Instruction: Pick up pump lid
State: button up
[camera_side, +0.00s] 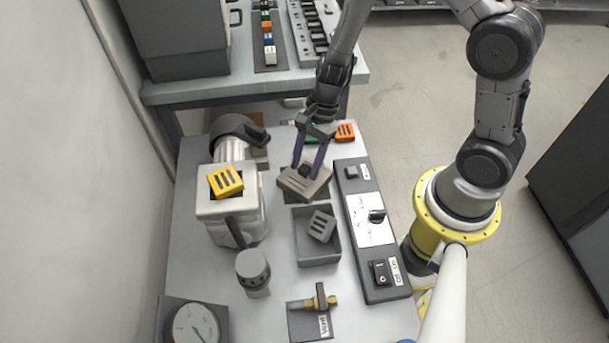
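What looks like the pump lid (300,188) is a grey-brown square plate with a small dark knob on top. It sits over a dark square pad, just behind the grey open box. My gripper (307,168) points down at it from above, with its two purple fingers spread apart on either side of the knob. I see no clear contact between the fingers and the knob, and the lid shows no clear lift. The white pump body (228,203) stands to the left, with a yellow slotted block (226,181) on its top.
A grey box (318,249) holds a grey slotted block (321,226). A switch panel (371,225) lies to the right. An orange block (345,132) and a partly hidden green one are behind. A grey cylinder (253,270), brass valve (320,299) and gauge (195,324) are in front.

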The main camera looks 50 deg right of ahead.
grip_shut()
dwell(0.3)
